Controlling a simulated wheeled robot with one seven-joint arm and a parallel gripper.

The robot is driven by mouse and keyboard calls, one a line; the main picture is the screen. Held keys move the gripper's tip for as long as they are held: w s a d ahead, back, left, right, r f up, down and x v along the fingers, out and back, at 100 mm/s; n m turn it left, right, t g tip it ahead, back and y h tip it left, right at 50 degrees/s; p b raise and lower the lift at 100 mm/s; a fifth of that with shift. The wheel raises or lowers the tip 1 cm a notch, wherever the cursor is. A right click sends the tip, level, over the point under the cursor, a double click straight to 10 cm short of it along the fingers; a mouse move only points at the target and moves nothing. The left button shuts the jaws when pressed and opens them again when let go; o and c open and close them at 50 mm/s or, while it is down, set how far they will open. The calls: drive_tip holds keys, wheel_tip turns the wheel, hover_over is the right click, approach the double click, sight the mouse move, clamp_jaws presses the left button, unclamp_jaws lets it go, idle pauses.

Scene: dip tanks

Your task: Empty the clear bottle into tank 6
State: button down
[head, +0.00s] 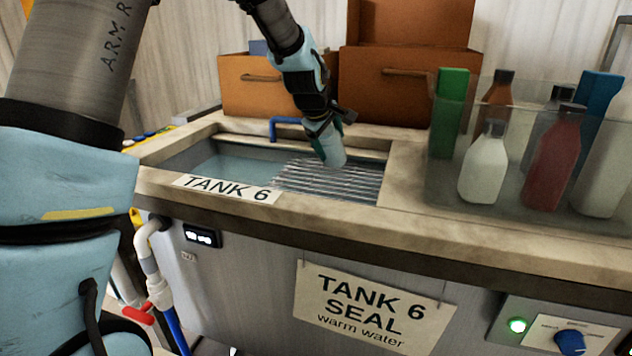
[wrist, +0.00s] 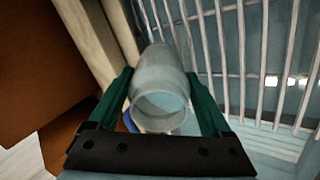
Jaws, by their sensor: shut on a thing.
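Tank 6 (head: 225,166) is a basin of pale blue water set in a stone-coloured counter, with a "TANK 6" label on its front rim. A metal rack of bars covers its right part. My gripper (head: 327,137) is above the tank's back right area, over the rack. It is shut on the clear bottle (head: 331,155), which is tilted. In the wrist view the clear bottle (wrist: 160,95) sits between the two green fingers, with one round end facing the camera. I cannot tell whether liquid is inside or flowing out.
A clear bin (head: 475,190) with several bottles and boxes stands on the counter at the right. Brown boxes (head: 405,90) stand behind the tank. A blue pipe (head: 287,122) rises at the tank's back edge.

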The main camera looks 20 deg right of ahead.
drive_tip(key=shift+a+f+b, duration=0.1)
drive_tip(key=shift+f+b, duration=0.05)
drive_tip(key=shift+b, duration=0.25)
drive_tip(key=shift+s+r+t+h+b, duration=0.1)
drive_tip(key=shift+r+t+h+b, duration=0.1)
drive_tip(key=shift+t+h+b, duration=0.7)
drive_tip(key=b, duration=0.3)
drive_tip(key=shift+f, duration=0.3)
drive_tip(key=shift+r+b, duration=0.1)
drive_tip(key=shift+b, duration=0.35)
drive_tip(key=shift+r, duration=0.25)
drive_tip(key=shift+f+h+b, duration=0.15)
drive_tip(key=shift+h+b, duration=0.15)
drive_tip(key=shift+h, duration=0.1)
drive_tip(key=shift+t+b, duration=0.3)
drive_tip(key=shift+r+t+h+b, duration=0.3)
drive_tip(key=shift+t+h+b, duration=0.3)
drive_tip(key=shift+b, duration=1.2)
drive_tip(key=shift+r+t+h+b, duration=0.3)
drive_tip(key=shift+t+h+b, duration=0.3)
drive_tip(key=shift+b, duration=1.15)
drive_tip(key=shift+s+a+r+t+h+b, duration=0.3)
drive_tip(key=shift+s+a+t+h+b, duration=0.4)
drive_tip(key=shift+b, duration=1.35)
